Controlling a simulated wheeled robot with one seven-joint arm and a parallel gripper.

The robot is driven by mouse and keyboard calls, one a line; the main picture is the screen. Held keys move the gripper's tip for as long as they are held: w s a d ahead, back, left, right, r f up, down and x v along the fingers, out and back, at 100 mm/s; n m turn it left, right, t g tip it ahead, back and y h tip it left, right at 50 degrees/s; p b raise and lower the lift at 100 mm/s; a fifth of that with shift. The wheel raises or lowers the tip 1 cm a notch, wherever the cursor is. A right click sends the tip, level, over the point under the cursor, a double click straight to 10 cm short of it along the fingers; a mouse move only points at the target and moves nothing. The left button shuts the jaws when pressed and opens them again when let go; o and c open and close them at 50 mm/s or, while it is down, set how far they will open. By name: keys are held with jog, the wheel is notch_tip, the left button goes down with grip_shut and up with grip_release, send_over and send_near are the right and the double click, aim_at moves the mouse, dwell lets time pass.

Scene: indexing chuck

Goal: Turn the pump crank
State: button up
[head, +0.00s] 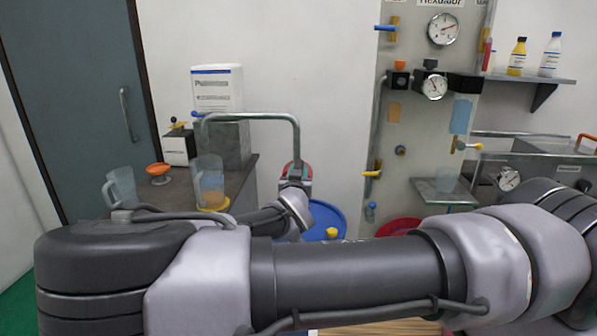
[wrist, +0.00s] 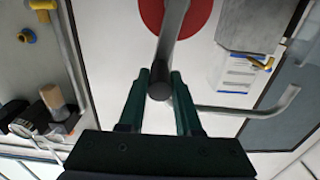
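The pump crank shows in the wrist view as a grey metal arm (wrist: 172,38) in front of a red disc (wrist: 198,14). Its black handle (wrist: 160,84) points toward the camera. The two green fingers of my gripper (wrist: 160,92) lie one on each side of this handle, and both appear to touch it. In the head view my own arm crosses the front and hides most of my gripper; a red part (head: 304,171) shows beside the foot of a grey bent pipe (head: 250,116).
A bench at left holds a clear jug (head: 122,188), another jug with amber liquid (head: 209,183) and an orange dish (head: 158,170). A blue basin (head: 325,216) stands below. A gauge panel (head: 405,120) and a bottle shelf (head: 540,79) are at right.

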jog(key=o, duration=0.4)
jog(key=shift+c, duration=0.2)
jog(key=shift+s, duration=0.1)
jog(key=s, duration=1)
jog(key=shift+s+a, duration=0.2)
jog(key=shift+s, duration=0.1)
